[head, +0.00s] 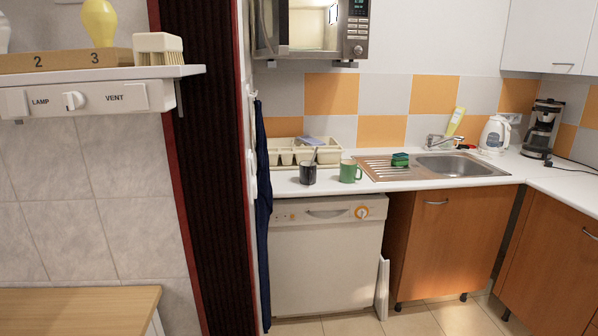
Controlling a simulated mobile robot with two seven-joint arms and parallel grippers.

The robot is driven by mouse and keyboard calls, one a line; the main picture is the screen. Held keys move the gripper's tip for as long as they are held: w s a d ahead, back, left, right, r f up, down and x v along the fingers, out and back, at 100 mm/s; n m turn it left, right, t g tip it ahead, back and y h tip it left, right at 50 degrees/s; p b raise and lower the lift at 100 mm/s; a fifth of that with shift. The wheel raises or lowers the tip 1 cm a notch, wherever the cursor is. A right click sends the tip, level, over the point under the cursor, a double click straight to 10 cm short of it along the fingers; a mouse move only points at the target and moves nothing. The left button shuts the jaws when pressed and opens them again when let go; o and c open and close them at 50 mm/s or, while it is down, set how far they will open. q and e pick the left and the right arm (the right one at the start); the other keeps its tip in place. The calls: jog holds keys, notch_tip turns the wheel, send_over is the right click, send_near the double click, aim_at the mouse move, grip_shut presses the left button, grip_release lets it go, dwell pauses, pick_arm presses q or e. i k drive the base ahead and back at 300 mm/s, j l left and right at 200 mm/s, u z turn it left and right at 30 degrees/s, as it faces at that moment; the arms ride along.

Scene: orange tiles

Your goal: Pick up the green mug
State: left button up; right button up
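A green mug (348,172) stands upright on the white countertop (440,185), near its front edge and above the dishwasher. Its handle points to the right. A dark mug (308,173) stands just left of it, with a thin utensil sticking up from it. The two mugs are apart. Neither of my grippers shows in the head view.
A cream cutlery tray (328,155) sits behind the mugs. A steel sink (460,166) with a drainboard and a green sponge (400,159) is to the right. A microwave (310,28) hangs above. Open floor (355,325) shows in front of the dishwasher (325,255).

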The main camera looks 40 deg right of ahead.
aim_at(349, 168)
jog(key=l+u, duration=0.6)
jog(key=l, duration=0.2)
jog(key=l+u, duration=0.2)
jog(key=l, duration=0.2)
jog(key=k+l+u, duration=0.2)
jog(key=l, duration=0.7)
jog(key=k+l+u, duration=0.1)
jog(key=l, duration=0.3)
jog(key=k+l+u, duration=0.1)
jog(key=l, duration=0.35)
jog(key=k+l, duration=0.1)
jog(key=l, duration=0.3)
